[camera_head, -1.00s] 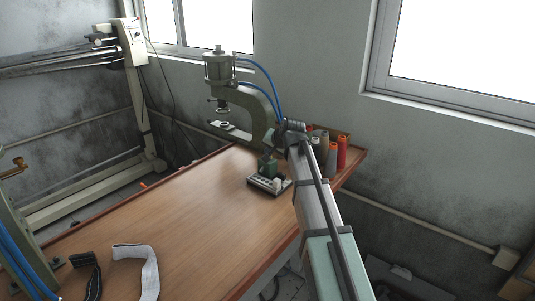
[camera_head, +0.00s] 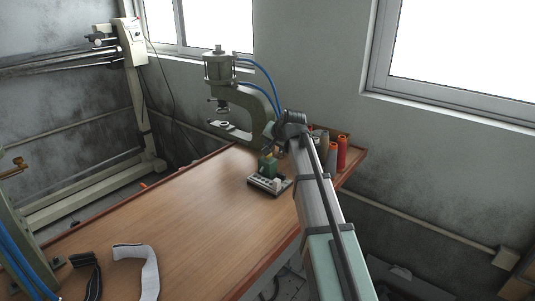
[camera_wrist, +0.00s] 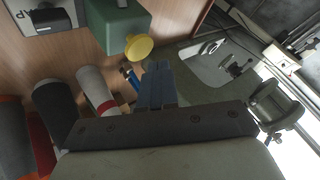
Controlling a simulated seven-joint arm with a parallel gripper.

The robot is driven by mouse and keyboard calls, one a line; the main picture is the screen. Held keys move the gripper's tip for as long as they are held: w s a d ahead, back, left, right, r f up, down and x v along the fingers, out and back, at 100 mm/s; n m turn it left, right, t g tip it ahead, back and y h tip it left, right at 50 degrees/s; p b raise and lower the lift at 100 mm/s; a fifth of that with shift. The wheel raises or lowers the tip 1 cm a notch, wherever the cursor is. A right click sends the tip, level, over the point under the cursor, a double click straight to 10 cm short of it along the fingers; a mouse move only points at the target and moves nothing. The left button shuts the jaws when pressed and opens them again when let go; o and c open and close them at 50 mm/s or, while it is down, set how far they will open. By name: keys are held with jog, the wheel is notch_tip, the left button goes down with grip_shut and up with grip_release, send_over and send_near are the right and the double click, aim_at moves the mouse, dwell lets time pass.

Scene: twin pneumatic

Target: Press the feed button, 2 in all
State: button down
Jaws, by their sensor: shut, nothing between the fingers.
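A small green box (camera_head: 269,167) stands on a black and white base (camera_head: 264,186) near the table's back right edge. In the wrist view the green box (camera_wrist: 120,22) carries a round yellow button (camera_wrist: 139,47).
A pneumatic press (camera_head: 221,70) with blue hoses stands behind the box. Thread spools (camera_head: 341,153) stand to the right, close to my wrist; a white one (camera_wrist: 92,85) shows in the wrist view. Straps (camera_head: 148,268) lie at front left. The table's middle (camera_head: 190,205) is clear.

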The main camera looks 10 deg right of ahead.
jog(key=shift+r, duration=2.5)
dwell(0.9)
notch_tip(320, 180, up, 4)
jog(key=shift+f, duration=0.1)
dwell(0.5)
jog(key=shift+f, duration=4.4)
jog(key=shift+f, duration=0.25)
jog(key=shift+f, duration=0.2)
